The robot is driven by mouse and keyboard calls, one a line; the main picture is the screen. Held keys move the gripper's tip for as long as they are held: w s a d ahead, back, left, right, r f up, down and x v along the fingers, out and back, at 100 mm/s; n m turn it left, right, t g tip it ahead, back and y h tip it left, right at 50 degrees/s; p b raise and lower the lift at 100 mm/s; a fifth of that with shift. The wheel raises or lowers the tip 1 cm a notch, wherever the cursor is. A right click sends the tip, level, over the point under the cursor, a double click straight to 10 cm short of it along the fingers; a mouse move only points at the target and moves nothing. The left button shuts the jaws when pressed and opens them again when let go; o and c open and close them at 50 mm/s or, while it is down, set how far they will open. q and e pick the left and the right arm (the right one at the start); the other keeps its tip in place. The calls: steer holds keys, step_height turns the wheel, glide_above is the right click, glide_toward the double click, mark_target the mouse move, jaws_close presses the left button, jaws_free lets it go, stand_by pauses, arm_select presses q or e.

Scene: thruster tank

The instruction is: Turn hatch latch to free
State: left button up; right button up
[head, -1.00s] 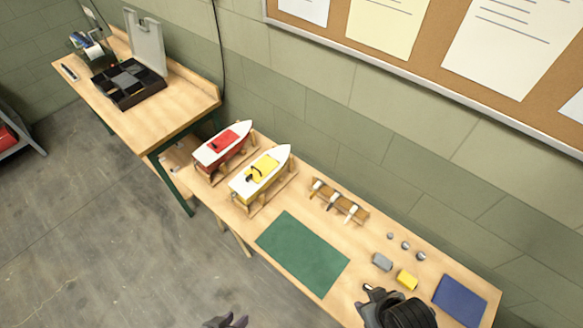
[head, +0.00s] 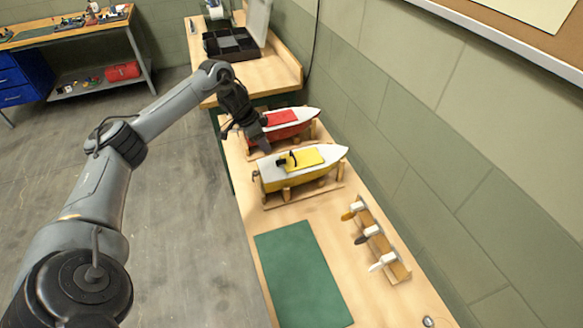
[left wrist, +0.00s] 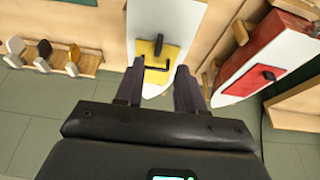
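The yellow boat (head: 315,180) has a white deck, a yellow hatch (head: 308,157) and a dark hatch latch (head: 291,157). In the left wrist view the black bent latch (left wrist: 157,67) lies on the yellow hatch (left wrist: 146,50). The red boat (head: 292,126) with a red hatch stands behind it. My left gripper (head: 262,143) is beside the yellow boat's deck, near the red boat. In the left wrist view the fingers of the left gripper (left wrist: 160,76) are apart, with the latch seen between them; contact cannot be told. My right gripper is out of view.
Both boats rest on wooden cradles. A green mat (head: 303,275) lies in front, and a wooden rack (head: 378,240) with several propellers stands to the right. The wall borders the bench behind. A dark organizer case (head: 230,43) sits on the far table.

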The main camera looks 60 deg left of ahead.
mark_target(281, 160)
arm_select(q)
steer(key=x, duration=0.3)
steer(key=w+x, duration=0.1)
steer(key=x, duration=0.3)
steer(key=b+x, duration=0.1)
steer(key=x, duration=0.2)
steer(key=shift+w+d, duration=0.2)
steer(key=shift+w, duration=0.1)
jaws_close()
